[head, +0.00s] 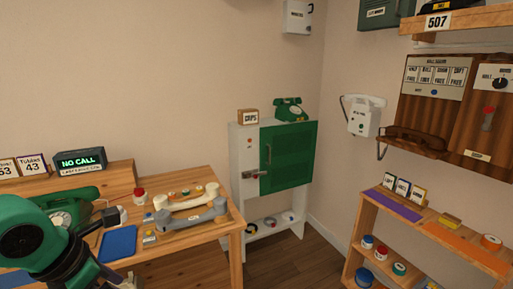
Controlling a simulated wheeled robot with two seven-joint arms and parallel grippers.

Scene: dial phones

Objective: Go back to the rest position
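My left arm, with a green rounded link and dark joints, comes in at the lower left of the head view. What looks like its gripper (124,281) is at the bottom edge, largely cut off, so its fingers cannot be made out. My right gripper is not in view. A green dial phone (66,207) stands on the wooden desk (222,222), partly hidden by my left arm. A cream handset (190,197) and a grey handset (190,217) lie side by side on the desk's right part.
A blue pad (118,243) lies near my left arm. A white cabinet with a green door (288,157) stands in the corner, a green phone (291,110) on top. A low shelf (408,229) is at the right, below a wall phone (362,118). Floor (285,260) shows between.

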